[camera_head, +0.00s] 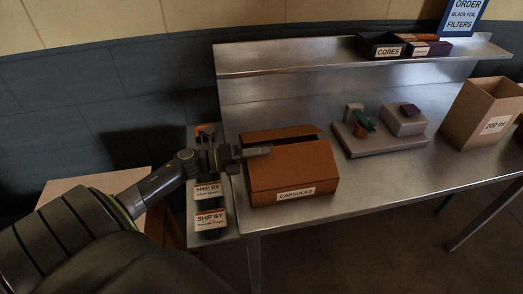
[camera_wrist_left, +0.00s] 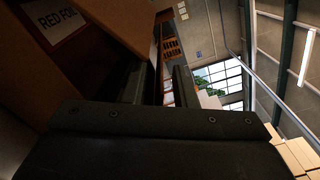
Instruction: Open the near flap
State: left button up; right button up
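The brown cardboard box labelled CAPSULES (camera_head: 295,195) stands on the steel bench in the head view. Its near flap (camera_head: 292,167) lies over the front of the top, and the far flap (camera_head: 281,134) is slightly raised behind it, with a dark gap between. My left gripper (camera_head: 260,151) reaches in from the left, its fingertips at the left end of that gap. In the left wrist view my left gripper's fingers (camera_wrist_left: 162,85) stand apart, with brown cardboard (camera_wrist_left: 120,22) close by the left finger. Whether they touch the flap is unclear. My right gripper is not in view.
A grey fixture (camera_head: 385,142) with a green part stands right of the box. An open carton marked 200 ml (camera_head: 485,115) is at the bench's right end. SHIP BY bins (camera_head: 209,205) sit left of the box. A shelf at the back holds a CORES bin (camera_head: 385,48).

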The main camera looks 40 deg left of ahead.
pick_arm(q)
jog(key=shift+w+d, duration=0.25)
jog(key=shift+w, duration=0.1)
grip_shut()
dwell(1.3)
